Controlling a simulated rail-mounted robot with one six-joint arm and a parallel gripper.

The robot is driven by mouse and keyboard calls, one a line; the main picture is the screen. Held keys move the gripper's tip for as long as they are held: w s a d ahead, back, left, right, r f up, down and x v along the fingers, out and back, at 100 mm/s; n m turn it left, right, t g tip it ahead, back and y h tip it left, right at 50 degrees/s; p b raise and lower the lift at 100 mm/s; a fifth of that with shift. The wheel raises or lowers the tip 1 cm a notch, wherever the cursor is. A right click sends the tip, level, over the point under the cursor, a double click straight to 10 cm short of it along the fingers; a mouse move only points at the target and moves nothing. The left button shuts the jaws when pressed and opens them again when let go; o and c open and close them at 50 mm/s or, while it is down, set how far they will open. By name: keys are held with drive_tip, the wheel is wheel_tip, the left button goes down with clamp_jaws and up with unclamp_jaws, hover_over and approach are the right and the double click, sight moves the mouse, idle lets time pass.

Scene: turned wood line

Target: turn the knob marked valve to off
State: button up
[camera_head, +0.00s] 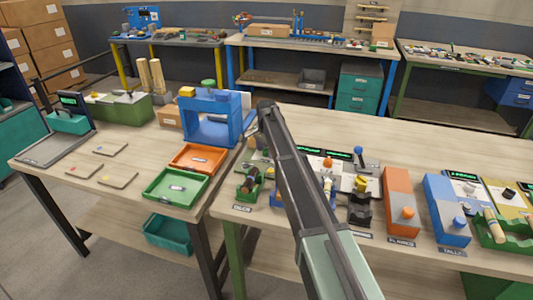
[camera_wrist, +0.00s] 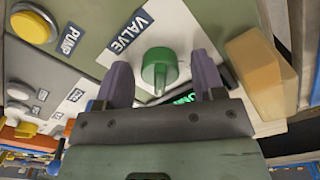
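A green knob (camera_wrist: 158,68) sits on a pale panel beside a dark label reading VALVE (camera_wrist: 129,32) in the wrist view. The knob's narrow pointer part points toward my gripper, at the bottom of the picture. My gripper (camera_wrist: 161,62) is open, with one purple finger on each side of the knob. Gaps show between both fingers and the knob; I see no contact. A small display with green characters (camera_wrist: 184,98) is partly hidden by my gripper, so I cannot read it. In the head view my arm crosses the bench, and I cannot make out the knob or fingertips.
A yellow button (camera_wrist: 33,27) labelled PUMP (camera_wrist: 69,40) lies left of the knob. A tan block (camera_wrist: 262,72) stands close right of the right finger. In the head view, an orange tray (camera_head: 198,158), a green tray (camera_head: 176,187) and a blue frame (camera_head: 208,118) stand left of my arm.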

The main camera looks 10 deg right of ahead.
drive_tip(key=c, duration=0.9)
drive_tip(key=n, duration=0.4)
drive_tip(key=shift+n, duration=0.3)
drive_tip(key=n, duration=0.4)
drive_tip(key=shift+n, duration=0.3)
drive_tip(key=n, duration=0.4)
drive_tip(key=shift+n, duration=2.4)
